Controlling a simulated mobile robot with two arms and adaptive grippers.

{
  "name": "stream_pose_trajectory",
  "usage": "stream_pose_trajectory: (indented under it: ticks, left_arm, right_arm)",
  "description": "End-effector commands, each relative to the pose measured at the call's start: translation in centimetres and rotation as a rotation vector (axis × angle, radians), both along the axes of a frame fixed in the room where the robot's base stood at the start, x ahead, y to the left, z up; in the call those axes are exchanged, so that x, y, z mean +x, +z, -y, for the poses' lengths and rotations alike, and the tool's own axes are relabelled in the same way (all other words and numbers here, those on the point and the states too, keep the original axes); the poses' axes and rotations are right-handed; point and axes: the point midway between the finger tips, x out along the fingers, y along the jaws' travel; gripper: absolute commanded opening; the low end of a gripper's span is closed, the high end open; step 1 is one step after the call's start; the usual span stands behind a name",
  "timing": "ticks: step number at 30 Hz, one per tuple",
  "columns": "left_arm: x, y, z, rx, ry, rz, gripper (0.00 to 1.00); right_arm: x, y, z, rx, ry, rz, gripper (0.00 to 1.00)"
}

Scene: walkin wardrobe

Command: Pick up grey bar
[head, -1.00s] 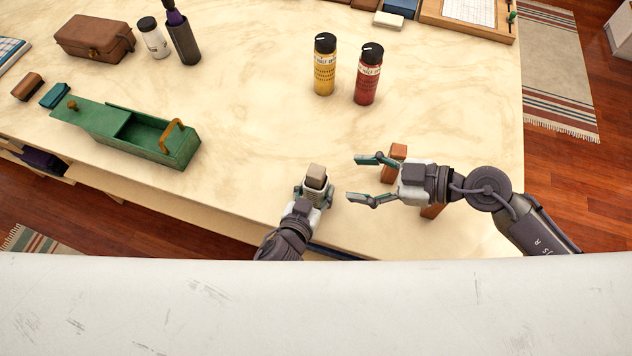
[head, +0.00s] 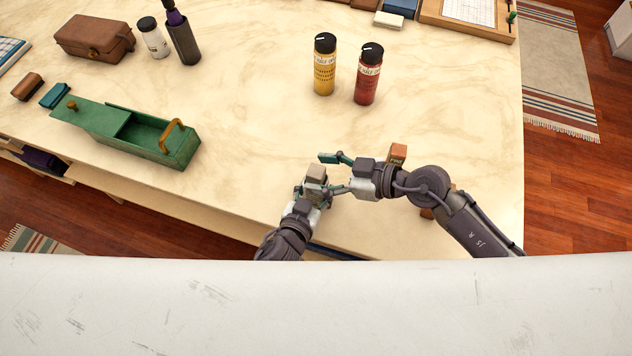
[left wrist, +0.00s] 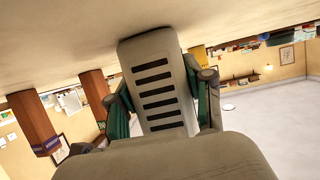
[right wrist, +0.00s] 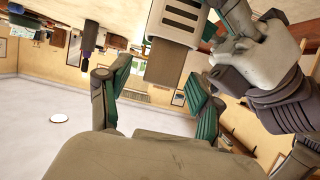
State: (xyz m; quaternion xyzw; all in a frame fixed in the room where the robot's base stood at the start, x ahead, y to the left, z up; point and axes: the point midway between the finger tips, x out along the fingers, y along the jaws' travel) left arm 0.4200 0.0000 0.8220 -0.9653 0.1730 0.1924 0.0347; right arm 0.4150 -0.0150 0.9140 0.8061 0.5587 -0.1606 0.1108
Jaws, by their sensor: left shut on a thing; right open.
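The grey bar (head: 315,174) is upright near the table's front edge. My left gripper (head: 314,191) is shut on it. In the left wrist view the bar (left wrist: 157,95), with several dark slots, runs between the two green-padded fingers. I cannot tell whether its lower end touches the table. My right gripper (head: 328,175) is open, its fingers pointing left at the bar, one on the far side and one on the near side. In the right wrist view the bar (right wrist: 170,50) shows between the open fingertips, with my left gripper close at the right.
Brown blocks (head: 397,153) stand beside and partly under my right arm. A yellow can (head: 325,65) and a red can (head: 369,75) stand farther back. A green box with a sliding lid (head: 160,150) lies at left. The table between box and cans is clear.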

Motion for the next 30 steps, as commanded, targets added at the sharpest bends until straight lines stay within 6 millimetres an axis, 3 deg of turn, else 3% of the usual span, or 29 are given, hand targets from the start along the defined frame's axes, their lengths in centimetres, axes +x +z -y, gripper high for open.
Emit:
stream_pose_trajectory:
  ticks: [4, 11, 23, 30]
  left_arm:
    - [0.01, 0.04, 0.01, 0.0, 0.0, 0.001, 0.17]
    - [0.01, 0.03, 0.0, 0.0, 0.0, 0.001, 0.17]
    - [0.01, 0.04, 0.01, 0.0, 0.0, 0.001, 0.17]
    - [0.01, 0.04, 0.01, 0.0, 0.0, 0.001, 0.17]
  right_arm:
    - [0.49, -0.46, -1.3, 0.002, 0.0, 0.001, 0.65]
    - [0.52, -0.56, -1.43, 0.001, -0.001, 0.001, 0.65]
    - [0.5, -0.55, -1.4, 0.001, 0.0, 0.001, 0.01]
    - [0.52, -0.48, -1.41, 0.0, -0.001, 0.002, 0.0]
